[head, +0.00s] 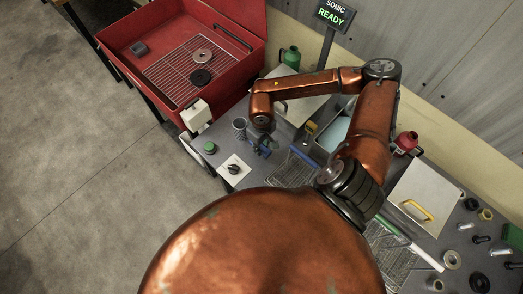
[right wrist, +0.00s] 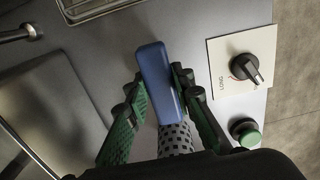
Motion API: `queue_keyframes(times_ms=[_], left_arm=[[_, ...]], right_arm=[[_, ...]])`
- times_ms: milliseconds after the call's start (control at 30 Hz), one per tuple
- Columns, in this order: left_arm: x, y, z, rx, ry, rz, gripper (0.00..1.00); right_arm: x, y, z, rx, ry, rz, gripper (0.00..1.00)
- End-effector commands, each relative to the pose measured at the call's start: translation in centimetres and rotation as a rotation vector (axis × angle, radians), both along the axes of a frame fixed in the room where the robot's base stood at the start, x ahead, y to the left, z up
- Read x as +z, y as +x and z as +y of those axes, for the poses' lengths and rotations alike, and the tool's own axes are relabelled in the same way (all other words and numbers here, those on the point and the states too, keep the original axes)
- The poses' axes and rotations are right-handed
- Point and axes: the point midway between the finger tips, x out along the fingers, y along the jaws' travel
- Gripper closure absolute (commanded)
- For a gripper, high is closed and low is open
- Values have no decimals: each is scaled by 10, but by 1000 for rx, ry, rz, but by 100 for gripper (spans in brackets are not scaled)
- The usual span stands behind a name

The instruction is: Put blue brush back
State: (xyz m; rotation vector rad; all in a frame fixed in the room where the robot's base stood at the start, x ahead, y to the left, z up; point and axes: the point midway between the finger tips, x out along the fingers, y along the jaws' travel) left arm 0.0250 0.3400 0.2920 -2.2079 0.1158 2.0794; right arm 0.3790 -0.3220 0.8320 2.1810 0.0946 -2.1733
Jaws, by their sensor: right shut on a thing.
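My right gripper (right wrist: 157,88) is shut on the blue brush (right wrist: 154,70), with a green-padded finger on each side of its block-like body. In the head view the brush (head: 263,152) shows as a small blue patch under my right gripper (head: 259,141), over the grey bench. A grey perforated cup (head: 239,124) stands on the bench just left of the gripper. In the right wrist view the cup (right wrist: 176,139) shows beyond the brush's lower end and is partly hidden; I cannot tell the height between them. My left gripper is not in view.
A white panel with a black knob (head: 233,169) and a green button (head: 210,147) sit close to the cup. A red basin (head: 246,72) with a wire rack stands at the upper left. An open sink tank (head: 332,137) and wire baskets lie to the right.

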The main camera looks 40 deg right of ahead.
Motion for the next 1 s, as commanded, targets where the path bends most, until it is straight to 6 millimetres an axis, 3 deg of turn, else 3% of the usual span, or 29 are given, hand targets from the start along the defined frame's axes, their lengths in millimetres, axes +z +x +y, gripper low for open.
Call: queue_keyframes(times_ms=[200, 600, 633, 867, 1000], left_arm=[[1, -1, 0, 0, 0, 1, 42], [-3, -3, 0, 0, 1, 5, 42], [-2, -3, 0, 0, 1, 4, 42], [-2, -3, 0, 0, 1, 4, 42], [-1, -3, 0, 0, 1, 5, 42]], right_arm=[[-31, -2, -2, -2, 1, 4, 100], [-38, -1, -3, -1, -1, 2, 100], [-37, -1, -3, -1, -1, 2, 76], [-36, -1, -2, -1, -1, 2, 60], [-36, -1, -2, -1, -1, 2, 60]])
